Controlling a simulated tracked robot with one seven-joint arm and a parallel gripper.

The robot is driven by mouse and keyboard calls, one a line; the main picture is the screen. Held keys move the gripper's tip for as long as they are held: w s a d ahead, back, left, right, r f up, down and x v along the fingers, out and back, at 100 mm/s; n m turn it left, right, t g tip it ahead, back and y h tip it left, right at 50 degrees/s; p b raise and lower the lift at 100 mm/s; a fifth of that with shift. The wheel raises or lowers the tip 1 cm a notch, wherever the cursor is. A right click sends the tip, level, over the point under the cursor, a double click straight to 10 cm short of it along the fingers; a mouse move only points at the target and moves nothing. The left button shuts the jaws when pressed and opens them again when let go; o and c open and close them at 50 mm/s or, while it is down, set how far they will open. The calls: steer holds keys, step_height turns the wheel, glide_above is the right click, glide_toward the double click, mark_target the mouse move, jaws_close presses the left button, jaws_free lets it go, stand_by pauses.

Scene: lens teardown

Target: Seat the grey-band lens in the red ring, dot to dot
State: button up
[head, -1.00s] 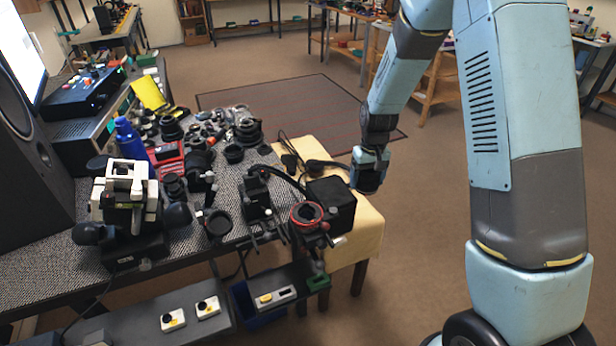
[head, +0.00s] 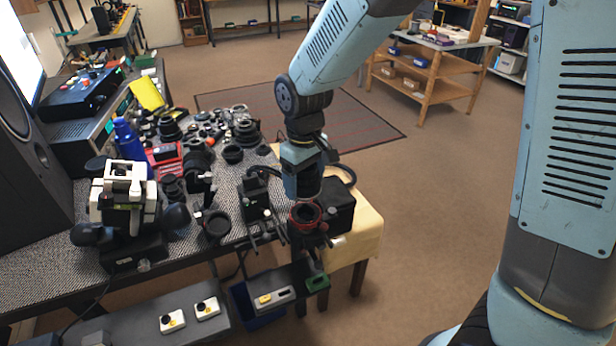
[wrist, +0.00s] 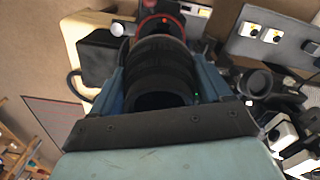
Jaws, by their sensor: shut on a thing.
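The red ring (head: 305,214) sits on a dark stand at the table's front edge. My gripper (head: 302,184) is directly above it, pointing down. In the wrist view my gripper is shut on a black ribbed lens barrel (wrist: 160,72), one finger on each side. The red ring shows beyond the barrel's far end in the wrist view (wrist: 167,17), partly covered by it. I cannot tell whether barrel and ring touch. I cannot make out a grey band on the barrel, nor the alignment dots. A small green spot (wrist: 197,97) shows at the barrel's right side.
A black box (head: 338,205) stands just right of the ring, with a cable arching near my gripper. A black clamp stand (head: 256,197) is close on the left. Several loose lens parts crowd the table behind. A low grey shelf (head: 140,320) lies in front.

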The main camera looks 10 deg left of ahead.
steer(key=shift+f, duration=2.65)
steer(key=shift+s+d, duration=0.1)
steer(key=shift+s, duration=0.05)
steer(key=shift+f, duration=0.75)
stand_by(1.2)
steer(key=o, duration=1.2)
step_height(320, 180, up, 14)
steer(key=shift+f, duration=0.15)
